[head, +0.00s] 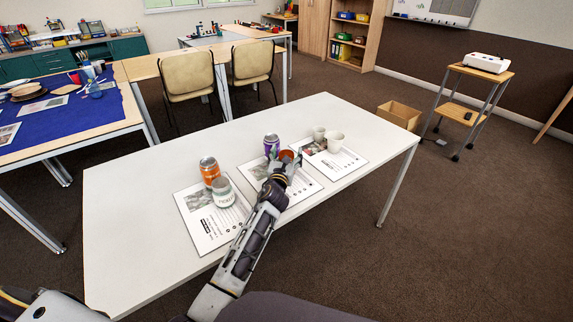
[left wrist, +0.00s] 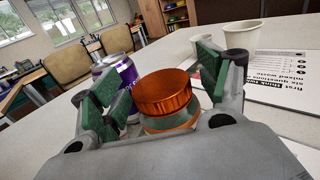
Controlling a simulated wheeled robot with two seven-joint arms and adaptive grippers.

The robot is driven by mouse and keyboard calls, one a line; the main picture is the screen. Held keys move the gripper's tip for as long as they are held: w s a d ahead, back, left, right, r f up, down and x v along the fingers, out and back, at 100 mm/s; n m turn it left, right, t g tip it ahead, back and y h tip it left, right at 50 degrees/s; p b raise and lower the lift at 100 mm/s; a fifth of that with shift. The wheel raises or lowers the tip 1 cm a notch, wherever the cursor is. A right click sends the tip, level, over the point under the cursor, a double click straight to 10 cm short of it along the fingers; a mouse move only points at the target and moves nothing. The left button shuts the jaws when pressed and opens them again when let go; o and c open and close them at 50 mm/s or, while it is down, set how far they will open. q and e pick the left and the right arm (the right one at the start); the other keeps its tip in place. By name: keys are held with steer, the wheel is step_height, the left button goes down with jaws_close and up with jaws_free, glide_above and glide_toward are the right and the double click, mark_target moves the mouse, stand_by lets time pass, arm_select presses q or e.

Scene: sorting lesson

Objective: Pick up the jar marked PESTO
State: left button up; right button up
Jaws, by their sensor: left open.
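A jar with a shiny copper-orange lid and green contents (left wrist: 165,97) stands between the fingers of my left gripper (left wrist: 158,90) in the left wrist view. Its lid (head: 287,154) shows just past the gripper (head: 281,170) in the head view. My left gripper is open, with green-padded fingers on both sides of the jar; whether they touch it I cannot tell. The jar's label is hidden, so I cannot read PESTO on it. My right gripper is not in view.
A purple can (head: 271,146) stands just left of the jar. An orange can (head: 209,170) and a white-labelled can (head: 223,192) stand on the left printed sheet (head: 207,229). Two white cups (head: 335,142) stand at the right.

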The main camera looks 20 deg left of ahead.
arm_select(q)
steer(key=shift+c, duration=0.2)
steer(key=c, duration=1.2)
steer(key=shift+r, duration=0.2)
steer(key=shift+r+p, duration=0.6)
steer(key=shift+r, duration=0.45)
step_height(320, 180, up, 6)
steer(key=shift+f+p, duration=0.2)
steer(key=shift+p, duration=0.9)
steer(key=shift+r+p, duration=0.3)
steer(key=shift+r, duration=0.65)
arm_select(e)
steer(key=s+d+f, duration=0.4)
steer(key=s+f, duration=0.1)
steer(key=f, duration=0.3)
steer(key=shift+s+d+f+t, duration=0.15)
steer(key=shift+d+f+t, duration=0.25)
